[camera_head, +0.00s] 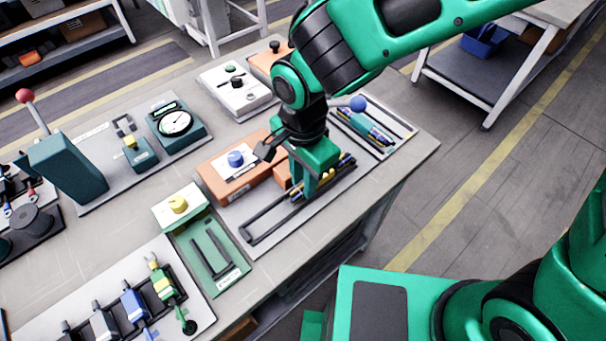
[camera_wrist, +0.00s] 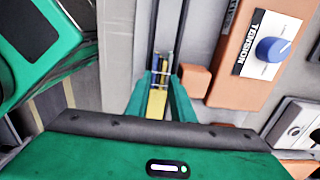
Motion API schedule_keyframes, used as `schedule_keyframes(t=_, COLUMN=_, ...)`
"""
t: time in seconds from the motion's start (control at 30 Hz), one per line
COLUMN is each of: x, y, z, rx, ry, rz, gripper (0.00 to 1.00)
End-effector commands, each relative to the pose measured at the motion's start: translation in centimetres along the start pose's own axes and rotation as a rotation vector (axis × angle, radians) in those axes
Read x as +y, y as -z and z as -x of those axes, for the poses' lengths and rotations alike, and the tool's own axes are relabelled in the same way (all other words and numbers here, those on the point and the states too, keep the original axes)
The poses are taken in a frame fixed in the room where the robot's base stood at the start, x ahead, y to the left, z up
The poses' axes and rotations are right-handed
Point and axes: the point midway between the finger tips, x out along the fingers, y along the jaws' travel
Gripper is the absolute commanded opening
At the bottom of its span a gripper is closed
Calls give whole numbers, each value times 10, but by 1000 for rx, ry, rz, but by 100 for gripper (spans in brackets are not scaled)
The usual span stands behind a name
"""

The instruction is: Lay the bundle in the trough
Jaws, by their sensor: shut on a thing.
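The bundle (camera_wrist: 158,102), of thin yellow and blue strands, sits between the two green fingers of my gripper (camera_wrist: 160,98) in the wrist view. My gripper (camera_head: 308,190) is shut on it. In the head view, the bundle (camera_head: 344,160) shows on the far side of the fingers, with yellow bits on the near side; its middle is hidden by my gripper. The trough (camera_head: 268,224), a long dark-railed channel on a grey plate, runs beneath and along it. The bundle lines up with the rails. I cannot tell whether it touches the trough floor.
An orange box with a blue knob (camera_head: 235,158) stands just left of the trough. A tray with blue and green rods (camera_head: 368,128) and a blue ball lies behind my gripper. A green plate with black bars (camera_head: 212,255) lies to the front left. The table edge is close on the right.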

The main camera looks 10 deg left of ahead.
Motion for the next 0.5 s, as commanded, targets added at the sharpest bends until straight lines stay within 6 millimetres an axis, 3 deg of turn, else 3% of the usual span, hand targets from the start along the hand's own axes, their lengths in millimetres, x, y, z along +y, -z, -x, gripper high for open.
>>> schedule_keyframes(t=0.5, x=0, y=0, z=-9, rx=0, ry=0, rz=0, gripper=2)
